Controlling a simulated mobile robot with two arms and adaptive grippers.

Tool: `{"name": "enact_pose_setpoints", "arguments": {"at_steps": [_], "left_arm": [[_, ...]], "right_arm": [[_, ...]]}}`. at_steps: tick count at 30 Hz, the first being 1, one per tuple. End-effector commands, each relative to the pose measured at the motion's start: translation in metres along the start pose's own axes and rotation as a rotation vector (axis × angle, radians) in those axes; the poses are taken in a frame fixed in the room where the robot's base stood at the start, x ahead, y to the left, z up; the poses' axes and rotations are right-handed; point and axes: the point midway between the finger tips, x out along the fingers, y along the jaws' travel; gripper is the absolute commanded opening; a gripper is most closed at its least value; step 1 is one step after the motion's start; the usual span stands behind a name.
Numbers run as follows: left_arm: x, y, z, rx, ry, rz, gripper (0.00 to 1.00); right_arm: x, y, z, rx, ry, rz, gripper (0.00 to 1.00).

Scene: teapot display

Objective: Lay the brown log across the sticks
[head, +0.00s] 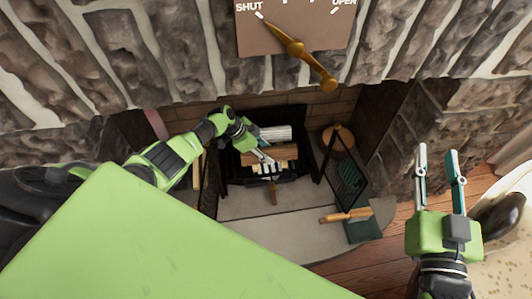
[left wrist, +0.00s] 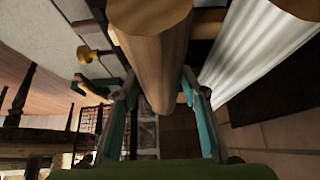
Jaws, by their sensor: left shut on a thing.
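The brown log (head: 286,151) lies level in the fireplace grate in the head view, just in front of the white log (head: 270,133). My left gripper (head: 264,158) is shut on the brown log; in the left wrist view the log (left wrist: 155,55) sits between the two fingers, with the white log (left wrist: 255,50) beside it. Pale sticks (head: 286,165) show below the brown log; I cannot tell whether it touches them. My right gripper (head: 438,152) is open and empty, at the right, outside the fireplace.
Black mesh screen doors (head: 345,170) stand open either side of the grate. A wooden-handled tool (head: 345,216) lies at the hearth's right. A brass-pointer dial plate (head: 255,35) is on the stone wall above. The pale hearth slab (head: 270,232) has free room in front.

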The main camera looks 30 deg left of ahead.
Motion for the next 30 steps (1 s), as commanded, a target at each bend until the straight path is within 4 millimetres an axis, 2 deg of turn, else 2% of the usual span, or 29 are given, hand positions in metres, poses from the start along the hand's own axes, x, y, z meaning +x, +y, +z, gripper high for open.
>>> {"name": "enact_pose_setpoints", "arguments": {"at_steps": [14,15,16,30], "left_arm": [[0.0007,-0.0006,-0.0004,0.0,0.002,-0.001,0.1],[0.0009,0.0,0.0006,-0.001,0.0,0.0,0.47],[0.0008,0.0,0.0006,-0.001,0.0,0.0,0.55],[-0.0013,-0.0001,-0.0005,-0.001,0.0,0.0,0.57]], "right_arm": [[0.0004,-0.0008,-0.0069,0.001,0.032,-0.002,0.31],[0.0004,-0.0009,-0.0079,0.001,0.035,-0.002,0.31],[0.0004,-0.0009,-0.0079,0.001,0.035,-0.002,0.31],[0.0005,-0.0004,-0.0036,0.001,0.008,-0.001,0.31]]}}
